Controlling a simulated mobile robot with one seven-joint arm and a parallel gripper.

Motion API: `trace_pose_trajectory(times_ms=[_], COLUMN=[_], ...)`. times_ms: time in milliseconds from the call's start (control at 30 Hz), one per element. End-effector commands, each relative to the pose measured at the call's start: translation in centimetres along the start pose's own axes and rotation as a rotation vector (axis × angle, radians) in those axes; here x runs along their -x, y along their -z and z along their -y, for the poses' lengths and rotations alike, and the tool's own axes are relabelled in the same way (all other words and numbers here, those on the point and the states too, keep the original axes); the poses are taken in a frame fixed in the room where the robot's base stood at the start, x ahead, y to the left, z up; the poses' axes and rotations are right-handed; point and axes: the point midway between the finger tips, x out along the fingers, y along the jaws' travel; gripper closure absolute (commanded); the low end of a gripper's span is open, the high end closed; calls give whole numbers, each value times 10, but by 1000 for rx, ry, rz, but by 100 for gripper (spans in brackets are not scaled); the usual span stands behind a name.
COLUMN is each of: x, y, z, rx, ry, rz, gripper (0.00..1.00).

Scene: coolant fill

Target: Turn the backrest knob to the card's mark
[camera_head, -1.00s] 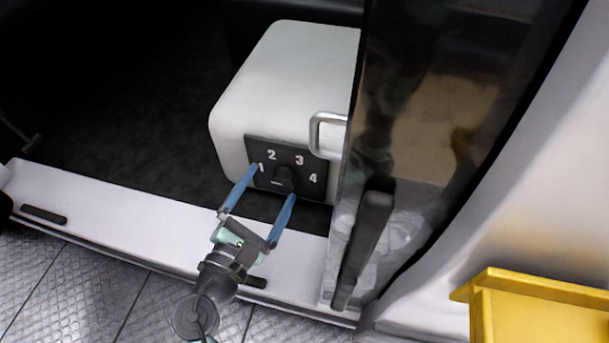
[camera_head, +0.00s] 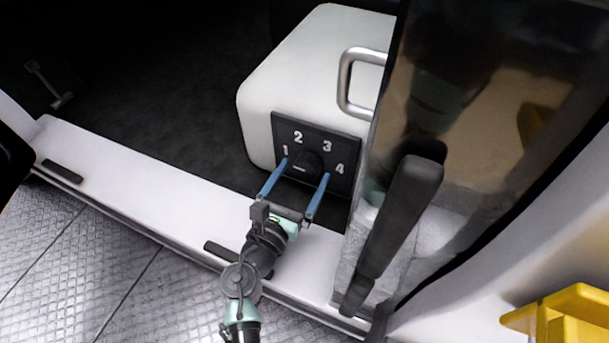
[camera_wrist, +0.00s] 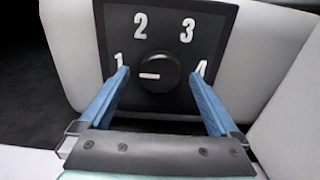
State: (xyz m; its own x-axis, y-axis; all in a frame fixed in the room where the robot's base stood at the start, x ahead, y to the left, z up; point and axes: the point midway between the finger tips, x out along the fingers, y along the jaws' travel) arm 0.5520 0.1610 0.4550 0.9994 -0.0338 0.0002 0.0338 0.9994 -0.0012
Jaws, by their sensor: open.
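The black backrest knob (camera_head: 307,165) sits on a dark panel (camera_head: 345,150) marked 1, 2, 3 and 4, on the front of a white seat block (camera_head: 290,75). In the wrist view the knob (camera_wrist: 157,73) has a white pointer line lying nearly level on its left half, pointing left, a little below the 1. My gripper (camera_head: 306,168) is open, its two blue fingers reaching toward the panel on either side of the knob. In the wrist view the fingertips (camera_wrist: 160,70) are apart from the knob, with a gap on both sides. No card is visible.
A white sill (camera_head: 150,185) runs below the seat block. A glass door panel with a dark handle (camera_head: 400,215) stands close on the right. A light metal handle (camera_head: 345,85) is above the panel. A yellow box (camera_head: 570,315) is at lower right.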

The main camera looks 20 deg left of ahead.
Motion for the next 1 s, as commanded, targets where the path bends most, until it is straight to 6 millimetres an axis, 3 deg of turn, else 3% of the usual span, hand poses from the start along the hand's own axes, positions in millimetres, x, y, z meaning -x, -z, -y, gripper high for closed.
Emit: trace_pose_trajectory(times_ms=[200, 467, 933, 1000], x=[-15, -15, -15, -15], y=[0, 0, 0, 0], z=[1, 0, 0, 0], rx=[-1, -1, -1, -2], ry=[1, 0, 0, 0], rz=[0, 0, 0, 0], gripper=[3, 3, 88, 89])
